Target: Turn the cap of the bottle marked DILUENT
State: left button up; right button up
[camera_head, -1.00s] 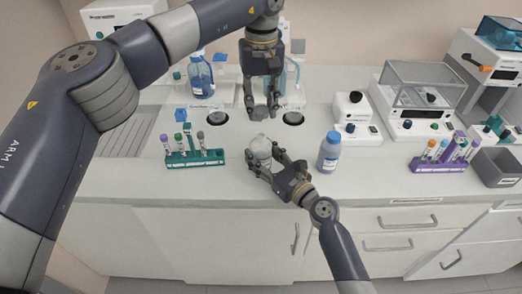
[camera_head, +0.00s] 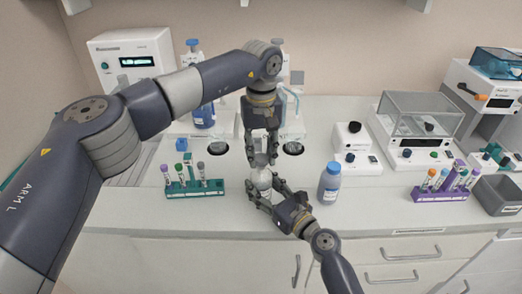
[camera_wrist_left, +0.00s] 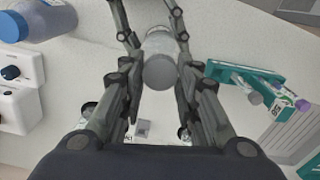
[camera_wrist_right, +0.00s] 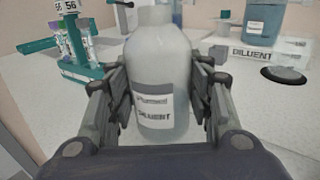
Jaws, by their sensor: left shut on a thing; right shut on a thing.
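The bottle (camera_head: 264,181) is pale, translucent and upright near the counter's front edge. In the right wrist view, the bottle (camera_wrist_right: 160,75) carries a white label reading DILUENT. My right gripper (camera_head: 266,193) is shut on the bottle's body from the front right. My left gripper (camera_head: 262,158) points down from above and is shut on the bottle's grey cap (camera_wrist_left: 160,72), with a finger on each side of it. The fingers partly hide the cap in the head view. The bottle's base is partly hidden by the right gripper.
A teal tube rack (camera_head: 195,189) stands to the left, a purple tube rack (camera_head: 440,195) farther right. Dispensers with blue liquid (camera_head: 204,116) stand behind. Bare counter lies between the blue-grey bottle and the purple rack.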

aim_at(261, 183)
pick_arm(q)
jog(key=shift+f, duration=0.75)
jog(key=shift+f, duration=0.55)
jog(key=m, duration=0.4)
jog(key=shift+m, duration=0.3)
jog(key=m, duration=0.5)
jog(key=shift+m, duration=0.3)
jog(key=o, duration=0.7)
jog(key=shift+r, duration=0.1)
